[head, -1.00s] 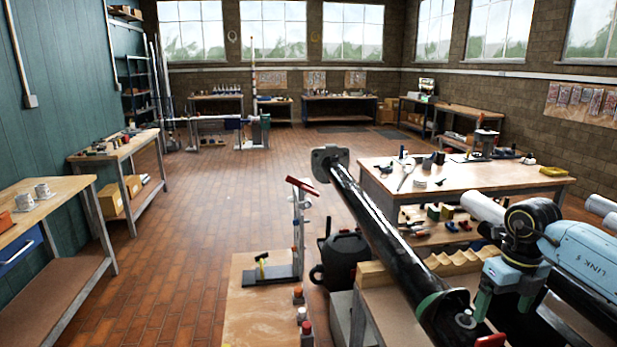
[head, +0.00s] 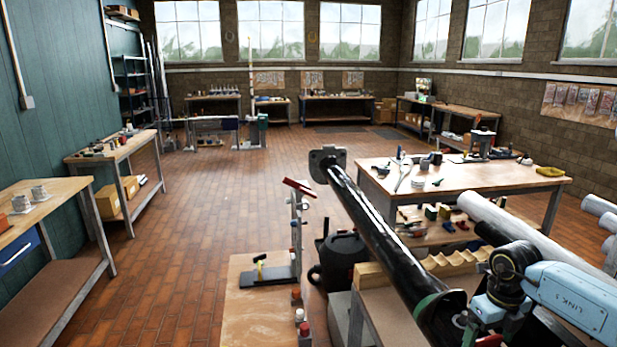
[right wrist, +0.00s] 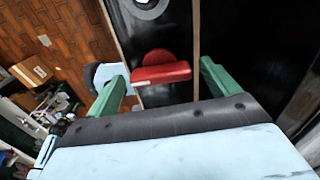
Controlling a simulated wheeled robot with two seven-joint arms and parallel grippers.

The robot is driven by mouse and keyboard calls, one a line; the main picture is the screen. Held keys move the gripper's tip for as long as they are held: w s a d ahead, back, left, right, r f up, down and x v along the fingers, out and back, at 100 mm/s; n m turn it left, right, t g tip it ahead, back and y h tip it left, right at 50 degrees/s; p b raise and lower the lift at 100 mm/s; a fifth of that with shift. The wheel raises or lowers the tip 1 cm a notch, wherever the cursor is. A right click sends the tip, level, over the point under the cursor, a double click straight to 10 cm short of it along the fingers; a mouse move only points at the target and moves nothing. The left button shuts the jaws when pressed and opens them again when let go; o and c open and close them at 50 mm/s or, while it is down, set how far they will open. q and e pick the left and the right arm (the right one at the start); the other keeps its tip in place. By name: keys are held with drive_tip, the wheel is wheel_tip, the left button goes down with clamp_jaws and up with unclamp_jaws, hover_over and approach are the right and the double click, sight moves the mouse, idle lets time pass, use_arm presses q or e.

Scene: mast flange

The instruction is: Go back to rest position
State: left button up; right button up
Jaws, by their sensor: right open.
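The black mast (head: 385,225) slants across the head view, with a grey square flange plate (head: 328,163) at its far end and a green ring near its close end. My right gripper (right wrist: 164,74) is open in the right wrist view, its two green fingers apart. A red handle-like part (right wrist: 162,72) shows between and beyond the fingers, in front of a black surface. I cannot tell its exact distance from them. In the head view my right arm is beside the mast's close end, at the lower right. My left gripper is not in view.
A wooden workbench (head: 470,178) with tools stands right of the mast. A black jerrycan (head: 338,260) and a low board (head: 255,310) with a small stand lie left of it. Grey pipes lie at the right. The brick floor (head: 220,200) at left centre is clear.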

drive_tip(key=n, duration=0.3)
drive_tip(key=shift+r+n+b, duration=0.1)
drive_tip(key=shift+n+b, duration=0.3)
drive_tip(key=n, duration=0.4)
drive_tip(key=shift+n, duration=0.4)
drive_tip(key=n, duration=0.4)
drive_tip(key=shift+b, duration=0.35)
drive_tip(key=n, duration=0.4)
drive_tip(key=shift+n, duration=0.4)
